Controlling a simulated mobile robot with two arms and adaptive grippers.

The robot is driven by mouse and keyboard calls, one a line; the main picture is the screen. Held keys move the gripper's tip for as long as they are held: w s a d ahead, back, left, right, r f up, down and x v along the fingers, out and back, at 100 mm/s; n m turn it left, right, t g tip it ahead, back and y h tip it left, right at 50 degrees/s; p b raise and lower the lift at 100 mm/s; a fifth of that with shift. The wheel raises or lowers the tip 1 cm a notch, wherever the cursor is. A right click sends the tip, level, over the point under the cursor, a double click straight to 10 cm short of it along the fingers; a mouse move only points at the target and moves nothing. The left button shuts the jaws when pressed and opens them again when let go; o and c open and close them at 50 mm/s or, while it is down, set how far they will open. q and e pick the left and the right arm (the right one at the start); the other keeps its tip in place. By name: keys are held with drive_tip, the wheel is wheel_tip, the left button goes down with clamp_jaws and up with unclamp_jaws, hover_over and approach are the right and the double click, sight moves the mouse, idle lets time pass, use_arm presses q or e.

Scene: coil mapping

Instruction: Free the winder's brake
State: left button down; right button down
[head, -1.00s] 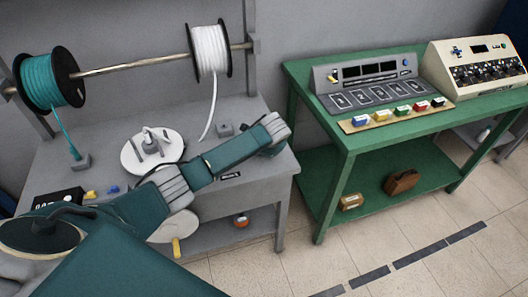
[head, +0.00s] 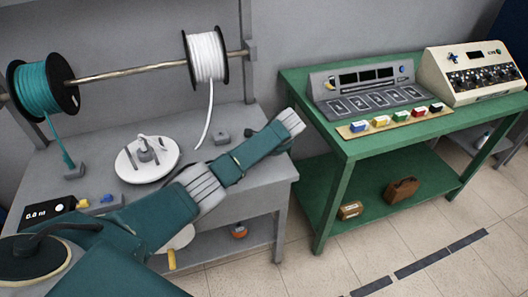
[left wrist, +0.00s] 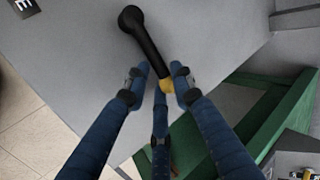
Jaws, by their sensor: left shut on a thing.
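In the left wrist view, a black lever (left wrist: 146,40) with a yellow end (left wrist: 167,84) sits at the grey bench's surface; it looks like the brake lever. My left gripper (left wrist: 161,78) is shut on its yellow end. In the head view, my left arm reaches across the bench to its right end, and the arm mostly hides the gripper and the lever. The winder's white disc (head: 130,168) lies on the bench left of the arm, with a grey fixture (head: 146,152) on top. My right gripper is not in view.
A teal spool (head: 40,90) and a white spool (head: 206,58) hang on a rod above the grey bench (head: 100,190). A display box (head: 45,213) stands at left. A green table (head: 325,140) with instruments is at right, with a floor gap between.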

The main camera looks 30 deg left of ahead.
use_arm(q)
drive_tip(key=shift+a+r, duration=0.15)
drive_tip(key=shift+a, duration=0.05)
drive_tip(key=c, duration=1.5)
unclamp_jaws()
drive_tip(key=shift+o, duration=0.2)
drive_tip(key=v, duration=1.1)
drive_tip(key=shift+s+d+r, duration=0.2)
drive_tip(key=shift+r, duration=0.1)
